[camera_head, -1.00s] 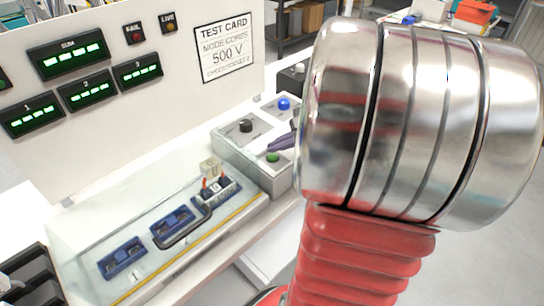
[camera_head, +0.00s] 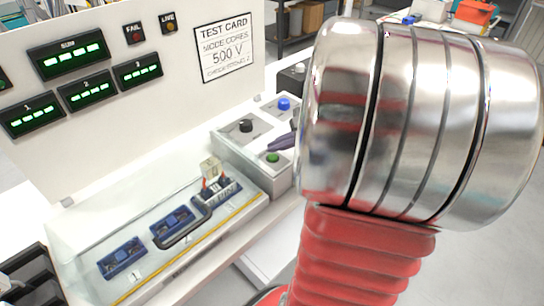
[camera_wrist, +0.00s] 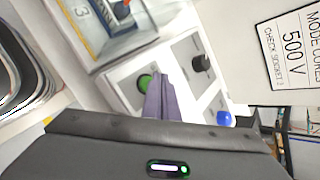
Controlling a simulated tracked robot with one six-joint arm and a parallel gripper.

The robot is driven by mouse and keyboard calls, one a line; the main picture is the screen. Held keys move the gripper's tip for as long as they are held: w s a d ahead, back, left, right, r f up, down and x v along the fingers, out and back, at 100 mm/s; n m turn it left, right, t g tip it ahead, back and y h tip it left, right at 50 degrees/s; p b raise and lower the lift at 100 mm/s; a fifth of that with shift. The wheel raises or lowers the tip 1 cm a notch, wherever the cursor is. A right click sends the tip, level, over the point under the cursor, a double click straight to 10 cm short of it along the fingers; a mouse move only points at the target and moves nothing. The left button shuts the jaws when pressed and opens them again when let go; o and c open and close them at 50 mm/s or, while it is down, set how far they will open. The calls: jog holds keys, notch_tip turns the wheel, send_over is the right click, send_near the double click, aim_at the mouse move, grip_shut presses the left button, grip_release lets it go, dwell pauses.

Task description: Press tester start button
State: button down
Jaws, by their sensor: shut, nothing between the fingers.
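The tester's control box carries a green button (camera_head: 273,157), a black knob (camera_head: 246,126) and a blue button (camera_head: 284,104). The wrist view also shows the green button (camera_wrist: 144,83), the black knob (camera_wrist: 201,63) and the blue button (camera_wrist: 224,118). My gripper (camera_head: 272,147) is shut and empty, its purple-grey fingers close to the green button. In the wrist view the fingertips (camera_wrist: 157,80) lie right beside the green button and cover part of its edge. I cannot tell whether they touch it. The rest of my gripper is hidden behind my arm in the head view.
Left of the control box is a clear-sided test bay (camera_head: 85,240) with blue sockets (camera_head: 122,257) and a plug with orange wires (camera_head: 211,172). Behind stands a white panel with lit green displays (camera_head: 69,54) and a 500 V test card (camera_head: 225,47).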

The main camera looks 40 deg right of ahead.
aim_at(277, 158)
jog(key=shift+f, duration=0.8)
dwell(1.0)
jog(key=shift+r, duration=0.85)
jog(key=shift+r, duration=2.5)
jog(key=shift+s, duration=0.1)
